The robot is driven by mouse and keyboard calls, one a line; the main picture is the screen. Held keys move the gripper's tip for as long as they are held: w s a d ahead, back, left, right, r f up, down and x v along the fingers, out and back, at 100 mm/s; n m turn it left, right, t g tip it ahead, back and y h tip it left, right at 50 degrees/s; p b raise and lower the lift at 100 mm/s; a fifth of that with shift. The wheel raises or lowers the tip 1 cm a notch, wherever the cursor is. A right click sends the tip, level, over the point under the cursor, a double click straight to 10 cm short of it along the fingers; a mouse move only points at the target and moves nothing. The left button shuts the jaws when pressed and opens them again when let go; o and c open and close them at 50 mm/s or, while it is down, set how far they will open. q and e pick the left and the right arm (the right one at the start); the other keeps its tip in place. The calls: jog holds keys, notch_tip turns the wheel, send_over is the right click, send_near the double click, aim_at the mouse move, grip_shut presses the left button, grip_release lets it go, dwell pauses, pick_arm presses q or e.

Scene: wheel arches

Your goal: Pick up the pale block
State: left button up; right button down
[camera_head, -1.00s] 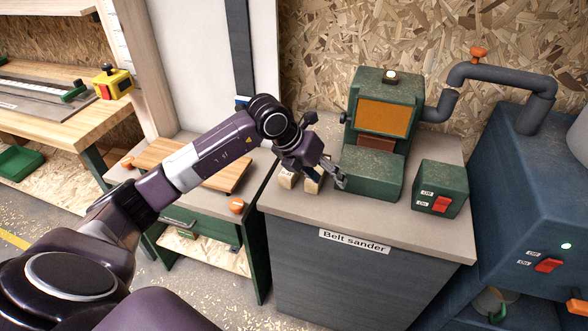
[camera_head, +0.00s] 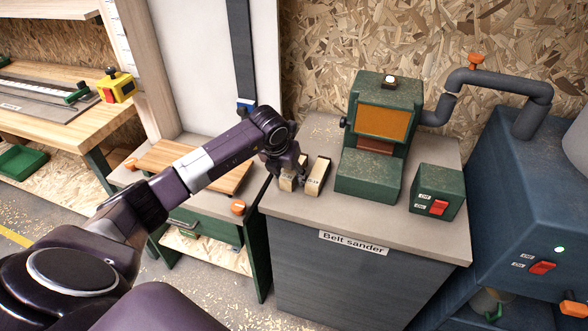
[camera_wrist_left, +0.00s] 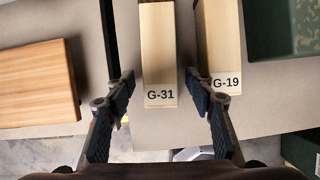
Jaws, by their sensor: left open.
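Two pale blocks lie side by side on the belt sander bench. In the left wrist view, one pale block (camera_wrist_left: 158,45) is labelled G-31 and the other (camera_wrist_left: 222,45) is labelled G-19. My left gripper (camera_wrist_left: 163,92) is open, with its fingers on either side of the G-31 block and its right finger in the space between the two blocks. I cannot tell whether the fingers touch it. In the head view, the left gripper (camera_head: 287,178) partly covers the G-31 block (camera_head: 287,184), while the G-19 block (camera_head: 318,175) shows just to its right.
The green belt sander (camera_head: 368,178) stands right of the blocks, with a green switch box (camera_head: 438,190) beside it. A lower bench with a brown wooden board (camera_head: 232,177) is at left. The bench top's front strip (camera_head: 350,225) is clear.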

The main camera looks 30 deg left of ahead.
pick_arm(q)
jog(key=c, duration=1.2)
jog(key=shift+r, duration=0.1)
jog(key=shift+c, duration=0.2)
